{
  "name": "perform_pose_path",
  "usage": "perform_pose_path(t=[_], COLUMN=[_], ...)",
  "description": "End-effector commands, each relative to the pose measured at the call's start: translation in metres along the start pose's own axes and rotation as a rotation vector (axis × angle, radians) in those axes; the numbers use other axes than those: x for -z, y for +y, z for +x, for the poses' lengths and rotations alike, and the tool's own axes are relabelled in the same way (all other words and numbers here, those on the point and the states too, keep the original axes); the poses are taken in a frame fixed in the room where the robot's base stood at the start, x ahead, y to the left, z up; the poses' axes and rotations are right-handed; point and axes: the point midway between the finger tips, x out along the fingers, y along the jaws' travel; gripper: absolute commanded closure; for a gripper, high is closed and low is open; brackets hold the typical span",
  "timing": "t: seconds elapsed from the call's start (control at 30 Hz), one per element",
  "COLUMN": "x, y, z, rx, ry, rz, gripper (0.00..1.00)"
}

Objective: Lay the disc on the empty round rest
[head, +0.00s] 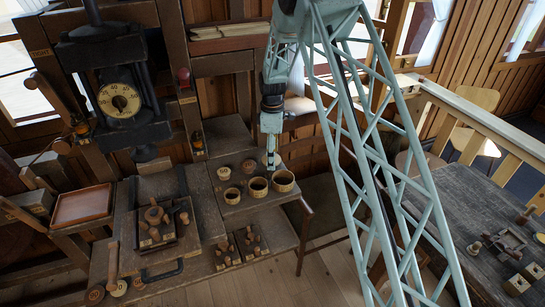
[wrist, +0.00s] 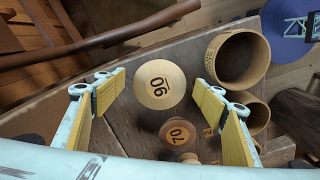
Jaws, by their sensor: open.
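A pale wooden disc marked 90 (wrist: 160,84) shows between the two spread yellow-padded fingers of my gripper (wrist: 160,95) in the wrist view. The fingers are apart from it on both sides. In the head view my gripper (head: 271,165) points down over the back of the shelf and partly hides a pale disc (head: 278,158). A smaller brown disc marked 70 (wrist: 181,132) lies beside it. Three round, open-topped wooden holders stand along the front; the largest (head: 283,181) also shows in the wrist view (wrist: 237,60). I cannot tell which round place is the named rest.
A tray of turned spools (head: 152,232) lies to the left, with a smaller group of pegs (head: 250,241) nearer. A black press with a dial (head: 119,99) stands at the back left. A chair (head: 322,215) stands right of the shelf.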

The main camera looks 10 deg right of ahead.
Motion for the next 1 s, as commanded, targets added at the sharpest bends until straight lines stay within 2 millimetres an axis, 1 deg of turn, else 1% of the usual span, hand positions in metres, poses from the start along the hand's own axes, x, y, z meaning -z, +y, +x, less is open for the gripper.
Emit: perform_pose_path(t=[0.17, 0.37, 0.57, 0.9, 1.0], x=[0.0, 0.0, 0.0, 0.0, 0.0], y=[0.0, 0.001, 0.001, 0.001, 0.0], z=[-0.005, -0.02, -0.045, -0.093, -0.104], rx=[-0.001, -0.001, -0.002, -0.002, -0.001], ry=[0.0, 0.0, 0.001, 0.001, 0.0], rz=[0.0, 0.0, 0.0, 0.0, 0.0], gripper=[0.36, 0.36, 0.36, 0.36, 0.36])
